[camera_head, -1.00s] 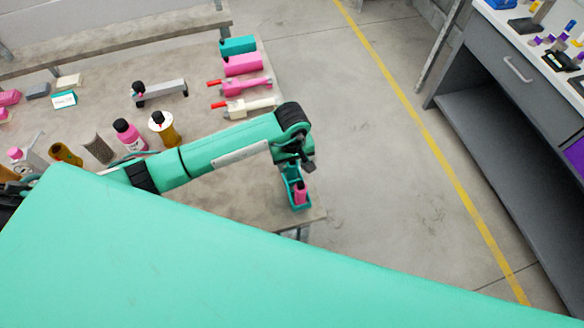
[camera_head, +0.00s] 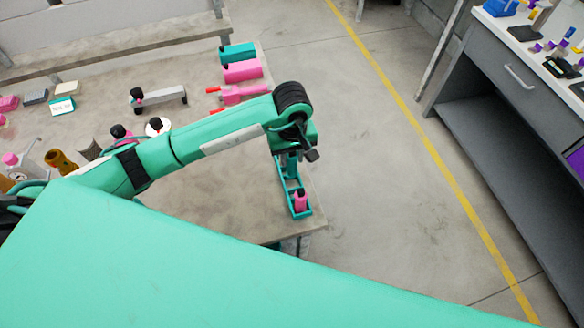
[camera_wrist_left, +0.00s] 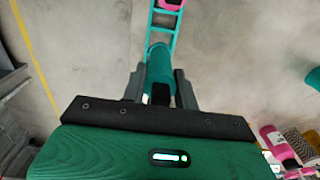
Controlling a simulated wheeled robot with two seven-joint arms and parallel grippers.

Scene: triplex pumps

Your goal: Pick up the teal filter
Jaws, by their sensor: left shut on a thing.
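My left gripper (camera_head: 293,157) is over the near right corner of the table in the head view, with its arm reaching in from the left. In the left wrist view its two fingers (camera_wrist_left: 160,88) are shut on the teal filter (camera_wrist_left: 160,66), a teal cylinder with a dark end between the fingers. The filter also shows below the gripper in the head view (camera_head: 291,168). A narrow teal rack (camera_head: 304,213) lies beneath it with a pink filter (camera_head: 300,202) in its near end. I cannot tell whether the teal filter is clear of the rack. My right gripper is not in view.
Several bottles and brown parts stand left, partly behind my arm. Open floor lies right, before a grey workbench (camera_head: 500,110).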

